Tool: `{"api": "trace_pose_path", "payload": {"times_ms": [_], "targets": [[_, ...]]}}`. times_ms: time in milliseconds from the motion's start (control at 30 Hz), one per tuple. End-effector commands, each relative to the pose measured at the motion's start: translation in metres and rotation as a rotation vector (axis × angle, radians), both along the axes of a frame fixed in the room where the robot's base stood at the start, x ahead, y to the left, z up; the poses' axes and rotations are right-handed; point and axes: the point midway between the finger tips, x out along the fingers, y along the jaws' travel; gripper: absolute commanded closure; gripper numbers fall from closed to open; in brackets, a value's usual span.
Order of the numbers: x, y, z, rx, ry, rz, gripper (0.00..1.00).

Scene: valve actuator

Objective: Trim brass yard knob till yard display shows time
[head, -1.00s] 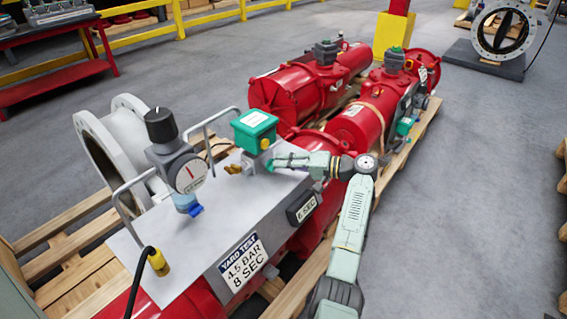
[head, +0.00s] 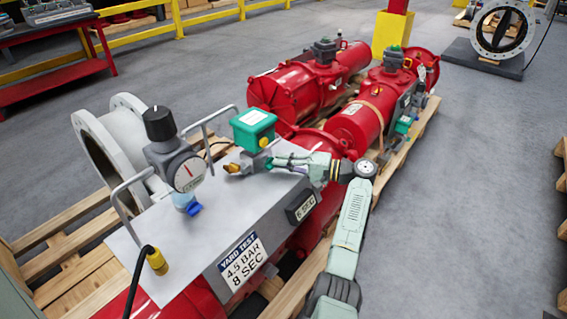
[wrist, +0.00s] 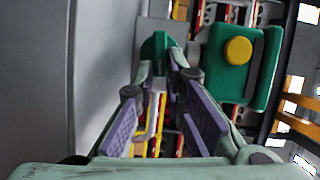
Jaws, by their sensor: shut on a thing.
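The brass fitting of the yard knob (head: 236,168) sits on the grey plate, just below a green box with a yellow button (head: 254,130). My gripper (head: 276,161) reaches in from the right with its purple-padded fingers shut at the right end of this fitting. The fingers hide the part they hold. In the wrist view my gripper (wrist: 160,68) has a dark green piece (wrist: 157,46) at its fingertips, and the green box (wrist: 236,62) stands to the right. The yard display (head: 300,208) on the panel's front seems to read 6 SEC. The sign (head: 243,262) reads YARD TEST, 4.5 BAR, 8 SEC.
A regulator with a black knob and a round gauge (head: 185,172) stands left on the plate, between metal handles. A yellow-ended black cable (head: 157,262) is at the front left. Red actuators (head: 360,125) lie behind on a wooden pallet. The floor at right is clear.

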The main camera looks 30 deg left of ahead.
Motion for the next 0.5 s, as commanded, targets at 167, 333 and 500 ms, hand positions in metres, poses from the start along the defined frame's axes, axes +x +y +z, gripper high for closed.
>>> {"api": "trace_pose_path", "payload": {"times_ms": [167, 333, 500], "targets": [[0.0006, 0.0, 0.0005, 0.0, -0.001, -0.002, 0.8], [0.0003, 0.0, 0.0003, 0.0, -0.001, -0.001, 0.69], [0.0002, 0.0, 0.0001, 0.0, -0.001, -0.001, 0.69]]}}
